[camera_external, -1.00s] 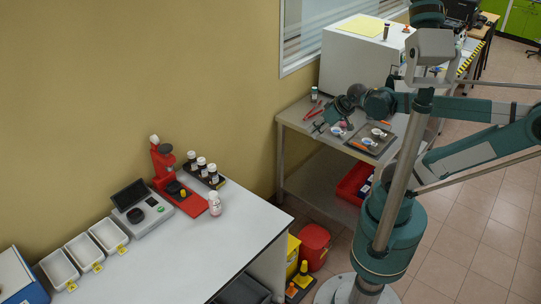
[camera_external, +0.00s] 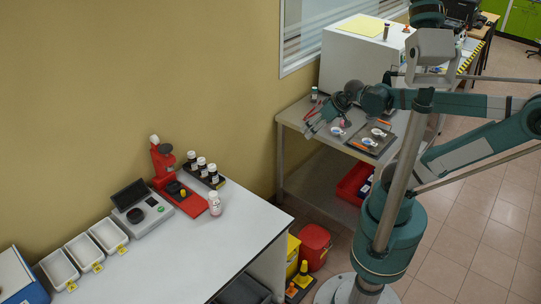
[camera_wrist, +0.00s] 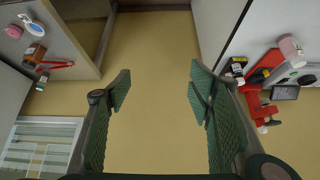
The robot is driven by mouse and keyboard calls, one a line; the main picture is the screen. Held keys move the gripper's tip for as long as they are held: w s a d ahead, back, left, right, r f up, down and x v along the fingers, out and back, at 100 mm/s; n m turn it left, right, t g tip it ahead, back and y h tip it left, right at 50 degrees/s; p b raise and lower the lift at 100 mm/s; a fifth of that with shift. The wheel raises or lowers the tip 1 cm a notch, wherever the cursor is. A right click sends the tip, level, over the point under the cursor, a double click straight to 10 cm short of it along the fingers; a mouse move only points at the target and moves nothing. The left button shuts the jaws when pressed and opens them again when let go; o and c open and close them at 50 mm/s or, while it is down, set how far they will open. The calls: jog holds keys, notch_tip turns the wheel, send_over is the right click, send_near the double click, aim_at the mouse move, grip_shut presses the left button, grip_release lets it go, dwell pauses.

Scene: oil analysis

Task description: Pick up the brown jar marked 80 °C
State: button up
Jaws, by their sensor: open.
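My gripper (camera_external: 309,130) is open and empty, in the air at the left front edge of the grey bench; its spread fingers (camera_wrist: 160,82) frame bare wall and nothing lies between them. In the wrist view a brown jar (camera_wrist: 34,54) is at the far left, beside red tongs (camera_wrist: 58,65), well outside the fingers. In the external view a small brown cylinder (camera_external: 386,32) stands on the white cabinet, away from my gripper. Any 80 °C marking is too small to read, so I cannot tell which one carries it.
The grey bench (camera_external: 290,117) carries a dark tray (camera_external: 362,148) with small dishes. The white table (camera_external: 180,262) at left holds a red instrument (camera_external: 161,160), several dark vials with white caps in a rack, and a pinkish-white bottle (camera_external: 215,204). Open space separates bench and table.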

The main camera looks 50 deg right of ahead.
jog(key=w+d+f+m+g+h, duration=0.15)
jog(key=w+d+m, duration=0.35)
jog(key=w+d, duration=0.65)
jog(key=w+d+m+g+h, duration=0.15)
jog(key=w+d+m, duration=0.25)
jog(key=w+d, duration=0.75)
jog(key=d+f+m+g, duration=0.1)
jog(key=d+f+m, duration=0.1)
jog(key=d+f, duration=0.5)
jog(key=w+d+f+m+g+p, duration=0.1)
jog(key=d+f+m, duration=0.2)
jog(key=d, duration=1.2)
jog(key=w+d+f+m+g, duration=0.1)
jog(key=d+f+m+g, duration=0.1)
jog(key=d+f, duration=0.8)
jog(key=shift+w+d+f+m, duration=0.15)
jog(key=shift+d+f+m, duration=0.15)
jog(key=shift+d+m, duration=0.3)
jog(key=shift+d+f, duration=0.25)
jog(key=shift+f, duration=0.05)
jog(key=shift+f, duration=0.1)
jog(key=shift+x, duration=1.15)
